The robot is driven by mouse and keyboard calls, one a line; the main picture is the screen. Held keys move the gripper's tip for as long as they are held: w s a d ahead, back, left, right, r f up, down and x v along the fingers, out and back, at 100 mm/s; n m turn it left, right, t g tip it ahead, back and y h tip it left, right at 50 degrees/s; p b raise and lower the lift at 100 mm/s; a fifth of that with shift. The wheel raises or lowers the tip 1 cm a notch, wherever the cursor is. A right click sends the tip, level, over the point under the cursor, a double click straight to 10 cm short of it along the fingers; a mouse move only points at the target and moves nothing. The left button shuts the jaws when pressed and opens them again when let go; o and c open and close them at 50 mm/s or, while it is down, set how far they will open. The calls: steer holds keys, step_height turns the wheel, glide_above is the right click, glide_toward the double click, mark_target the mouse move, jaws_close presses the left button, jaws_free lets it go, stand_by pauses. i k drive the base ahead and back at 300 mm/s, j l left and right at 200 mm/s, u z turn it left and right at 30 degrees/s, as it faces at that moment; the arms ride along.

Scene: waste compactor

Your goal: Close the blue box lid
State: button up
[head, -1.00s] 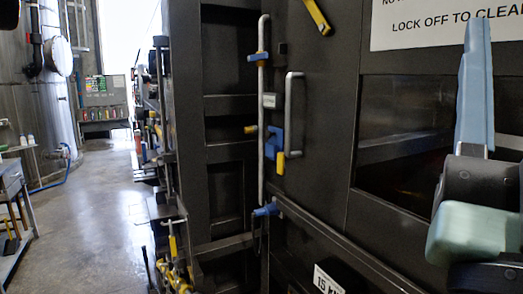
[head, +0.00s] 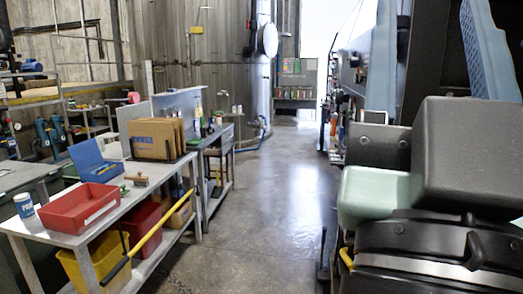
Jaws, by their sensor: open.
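A small blue box (head: 100,174) sits on the workbench at the left of the head view. Its lid (head: 85,153) is raised and leans back, so the box stands open. A little of something yellowish shows inside, too small to make out. The box is far from me, across the floor to the left. Dark, mint and light blue parts of my arm fill the right side. I cannot make out my gripper's fingertips in this view.
On the workbench (head: 58,238), a red bin (head: 78,207) is in front of the blue box, a cardboard organizer (head: 158,139) behind. A white can (head: 24,205) stands at the left. A yellow-handled tool (head: 147,240) leans against the bench. The central floor (head: 265,215) is clear.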

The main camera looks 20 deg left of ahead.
mark_target(84, 155)
steer(key=j+u, duration=0.75)
steer(key=i+j+u, duration=0.15)
steer(key=j+u, duration=0.25)
steer(key=i+j+u, duration=0.15)
steer(key=u, duration=0.25)
steer(key=i+j+u, duration=0.35)
steer(key=u, duration=0.15)
steer(key=i+j+u, duration=0.6)
steer(key=i+u, duration=0.4)
steer(key=i+j+z, duration=0.2)
steer(key=i, duration=0.25)
steer(key=i+z, duration=0.25)
steer(key=i, duration=0.2)
steer(key=i+j+z, duration=0.4)
steer(key=z, duration=0.2)
steer(key=i+j+z, duration=0.25)
steer(key=z, duration=0.2)
steer(key=i+j+z, duration=0.2)
steer(key=j+z, duration=0.2)
steer(key=i+j+z, duration=0.15)
steer(key=j+z, duration=0.25)
steer(key=i+j+z, duration=0.1)
steer(key=j+z, duration=0.35)
steer(key=j, duration=0.2)
steer(key=j+z, duration=0.4)
steer(key=j, duration=0.25)
